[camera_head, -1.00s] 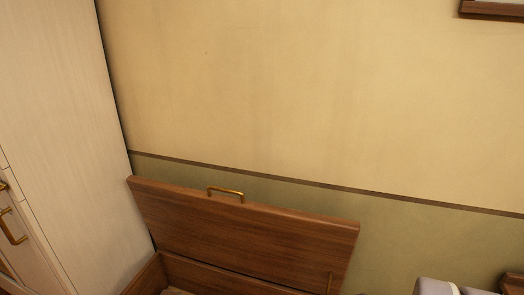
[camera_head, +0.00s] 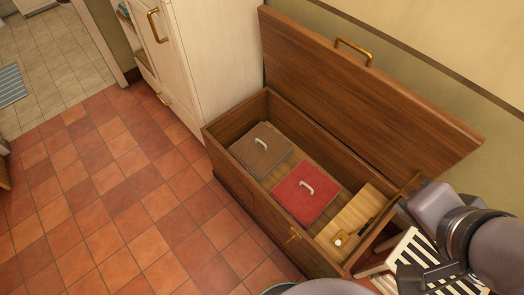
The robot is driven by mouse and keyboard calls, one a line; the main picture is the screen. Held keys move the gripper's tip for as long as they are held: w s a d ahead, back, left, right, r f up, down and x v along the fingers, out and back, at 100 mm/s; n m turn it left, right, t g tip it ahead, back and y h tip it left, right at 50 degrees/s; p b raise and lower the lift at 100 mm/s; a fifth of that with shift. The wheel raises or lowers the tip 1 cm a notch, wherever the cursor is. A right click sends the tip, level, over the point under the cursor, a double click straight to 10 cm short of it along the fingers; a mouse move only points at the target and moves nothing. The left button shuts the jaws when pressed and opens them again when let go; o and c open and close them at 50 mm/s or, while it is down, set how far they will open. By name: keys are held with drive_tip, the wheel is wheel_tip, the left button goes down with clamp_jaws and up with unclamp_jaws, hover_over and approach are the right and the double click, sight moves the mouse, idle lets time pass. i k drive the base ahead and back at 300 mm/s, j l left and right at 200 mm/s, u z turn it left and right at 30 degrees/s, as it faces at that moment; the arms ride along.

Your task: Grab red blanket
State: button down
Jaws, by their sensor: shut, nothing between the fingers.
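The red blanket (camera_head: 306,195) is a flat, square folded piece with a pale handle-like loop on top. It lies inside an open wooden chest (camera_head: 245,207), in the middle of the floor of the chest. A grey-brown folded piece (camera_head: 262,150) with a similar pale loop lies to its left, a little apart. My arm (camera_head: 485,245) shows at the right edge, beyond the right end of the chest and clear of the blanket. I cannot make out my gripper's fingers in this view. Nothing covers the blanket.
The chest's lid (camera_head: 365,80) stands raised against the wall, with a brass handle (camera_head: 354,49). A light wooden piece (camera_head: 350,220) lies at the chest's right end. A white slatted piece (camera_head: 418,252) stands right of the chest. A pale wardrobe (camera_head: 215,60) stands left. The tiled floor (camera_head: 110,205) is clear.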

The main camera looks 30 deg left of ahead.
sight(305, 192)
drive_tip(key=i+j+z, duration=0.15)
drive_tip(key=j+z, duration=0.15)
drive_tip(key=j, duration=0.7)
drive_tip(key=j+z, duration=0.3)
drive_tip(key=j, duration=0.75)
